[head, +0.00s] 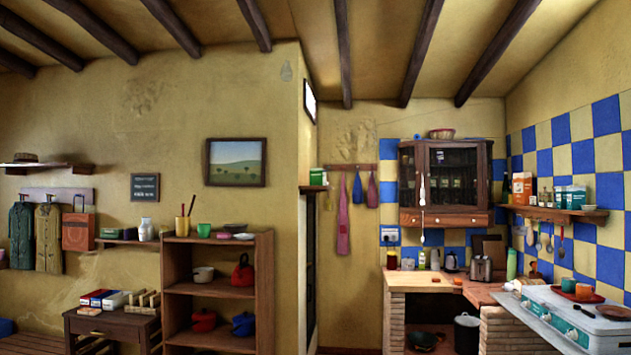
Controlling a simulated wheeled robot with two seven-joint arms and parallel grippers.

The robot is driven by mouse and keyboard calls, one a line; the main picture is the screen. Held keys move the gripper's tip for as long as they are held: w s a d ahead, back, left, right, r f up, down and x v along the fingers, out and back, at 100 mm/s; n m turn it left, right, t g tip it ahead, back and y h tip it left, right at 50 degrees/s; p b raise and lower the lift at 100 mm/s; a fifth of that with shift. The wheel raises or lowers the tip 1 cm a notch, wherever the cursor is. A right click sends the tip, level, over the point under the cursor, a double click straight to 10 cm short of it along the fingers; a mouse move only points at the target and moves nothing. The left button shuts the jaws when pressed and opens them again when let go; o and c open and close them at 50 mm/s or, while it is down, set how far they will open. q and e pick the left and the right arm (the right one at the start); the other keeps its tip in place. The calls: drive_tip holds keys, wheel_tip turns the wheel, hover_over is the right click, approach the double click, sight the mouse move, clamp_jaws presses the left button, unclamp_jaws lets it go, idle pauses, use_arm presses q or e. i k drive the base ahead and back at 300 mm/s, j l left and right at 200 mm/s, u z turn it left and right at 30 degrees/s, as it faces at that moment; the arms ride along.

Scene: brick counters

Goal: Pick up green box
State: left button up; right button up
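Several greenish boxes are in the head view, and I cannot tell which one is the task's green box. Green-and-white boxes (573,196) stand on the right wall shelf. All are far off and small. Neither of my grippers is in view.
A wooden shelf unit (265,285) with pots stands right of the side table (112,321). A brick counter (418,281) with jars and a toaster is at the right, next to a stove (570,312). Coats (48,238) hang at the left.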

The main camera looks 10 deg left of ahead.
sight(316, 175)
drive_tip(key=i+z, duration=0.3)
drive_tip(key=i, duration=1)
drive_tip(key=i+l, duration=0.1)
drive_tip(key=i, duration=1.8)
drive_tip(key=i+u, duration=0.4)
drive_tip(key=i+l+u, duration=0.25)
drive_tip(key=i+u, duration=0.15)
drive_tip(key=i+l+u, duration=0.75)
drive_tip(key=k+j, duration=0.05)
